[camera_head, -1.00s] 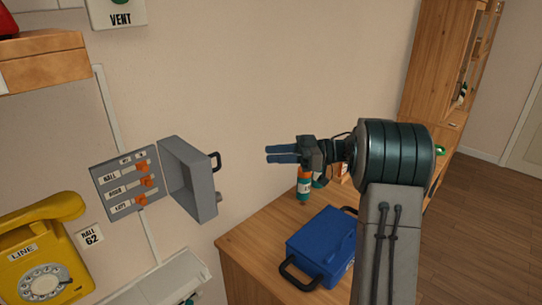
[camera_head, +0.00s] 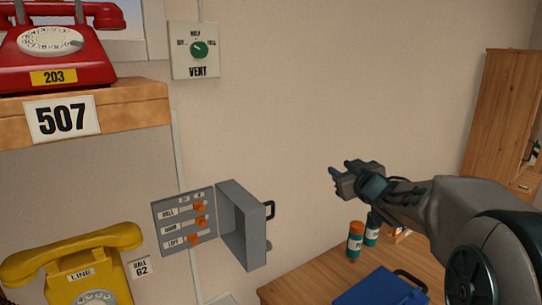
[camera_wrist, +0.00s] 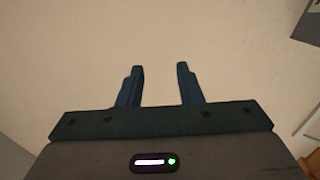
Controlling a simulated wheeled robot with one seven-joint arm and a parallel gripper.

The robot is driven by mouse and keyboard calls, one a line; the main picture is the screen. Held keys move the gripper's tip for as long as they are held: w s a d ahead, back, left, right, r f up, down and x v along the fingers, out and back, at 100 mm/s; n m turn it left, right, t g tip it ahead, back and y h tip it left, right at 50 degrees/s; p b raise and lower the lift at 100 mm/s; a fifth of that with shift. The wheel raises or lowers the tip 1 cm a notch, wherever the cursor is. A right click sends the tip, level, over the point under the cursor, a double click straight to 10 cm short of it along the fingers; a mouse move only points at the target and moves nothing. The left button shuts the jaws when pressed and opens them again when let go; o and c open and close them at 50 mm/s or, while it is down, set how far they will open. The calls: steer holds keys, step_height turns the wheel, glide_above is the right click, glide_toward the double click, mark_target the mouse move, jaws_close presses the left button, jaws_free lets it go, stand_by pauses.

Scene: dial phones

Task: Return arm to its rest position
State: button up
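My gripper (camera_head: 340,170) is raised in front of the bare wall, at the right of the middle in the head view. In the wrist view my gripper (camera_wrist: 160,75) has its two blue fingers apart, with nothing between them and only plain wall beyond. It touches nothing. My arm comes in from the lower right, bent, above the wooden desk (camera_head: 290,292).
A grey switch box (camera_head: 243,228) hangs open on the wall left of my gripper. A yellow phone (camera_head: 85,265), a red phone (camera_head: 50,50) on a shelf and a vent dial (camera_head: 198,49) are further left. Canisters (camera_head: 355,240) and a blue case (camera_head: 380,290) stand on the desk below.

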steer(key=s+a+f+m+g+h, duration=0.1)
steer(key=s+f+g, duration=0.3)
steer(key=s, duration=0.7)
steer(key=s+a+f+m+g+h, duration=0.1)
steer(key=s+f+m+g, duration=0.2)
steer(key=s+f, duration=0.4)
steer(key=s+a+f+m+g+h, duration=0.1)
steer(key=s+f+g, duration=0.4)
steer(key=s, duration=1.1)
steer(key=shift+f+m+g+h, duration=0.4)
steer(key=shift+f+h, duration=0.2)
steer(key=shift+f, duration=0.15)
steer(key=shift+w+a, duration=0.1)
steer(key=shift+a, duration=0.05)
